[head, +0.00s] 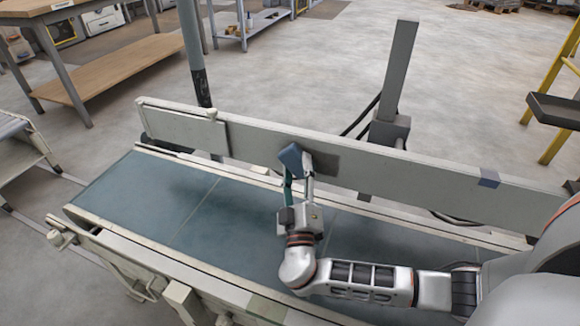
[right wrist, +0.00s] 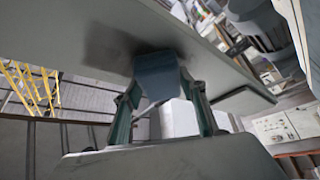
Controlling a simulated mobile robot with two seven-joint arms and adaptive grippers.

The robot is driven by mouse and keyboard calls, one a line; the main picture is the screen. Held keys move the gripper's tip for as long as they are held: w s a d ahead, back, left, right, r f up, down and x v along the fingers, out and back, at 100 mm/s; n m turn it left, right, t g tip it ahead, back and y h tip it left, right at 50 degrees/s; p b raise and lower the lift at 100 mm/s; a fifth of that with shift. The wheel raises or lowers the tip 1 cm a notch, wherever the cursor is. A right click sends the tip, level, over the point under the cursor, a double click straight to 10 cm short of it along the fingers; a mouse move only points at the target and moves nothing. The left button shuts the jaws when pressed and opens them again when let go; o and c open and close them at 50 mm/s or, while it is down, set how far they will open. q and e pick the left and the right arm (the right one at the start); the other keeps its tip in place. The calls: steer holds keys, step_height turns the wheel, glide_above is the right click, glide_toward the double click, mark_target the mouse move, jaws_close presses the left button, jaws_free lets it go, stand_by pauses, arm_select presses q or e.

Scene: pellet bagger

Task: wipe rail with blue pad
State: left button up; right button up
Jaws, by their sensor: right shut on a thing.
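The blue pad (head: 290,157) is held at the tips of my right gripper (head: 298,172), against or very close to the near face of the long pale rail (head: 400,178). In the right wrist view, the blue pad (right wrist: 156,76) sits between the two green fingers of my right gripper (right wrist: 160,92), with the rail (right wrist: 100,35) behind it. A dark patch lies on the rail around the pad; I cannot tell whether it is dirt or shadow. Exact contact between pad and rail is not clear. My left gripper is not in view.
The blue-grey conveyor belt (head: 185,200) runs below my right arm. A bluish patch (head: 489,178) sits on the rail's right part. A grey post (head: 400,75) stands behind the rail, and a dark pole (head: 194,60) farther left. The rail face left of the pad is clear.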

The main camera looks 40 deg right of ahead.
mark_target(313, 159)
steer(key=shift+s+d, duration=0.6)
steer(key=shift+s, duration=0.3)
steer(key=shift+s+d, duration=0.6)
steer(key=shift+s, duration=0.25)
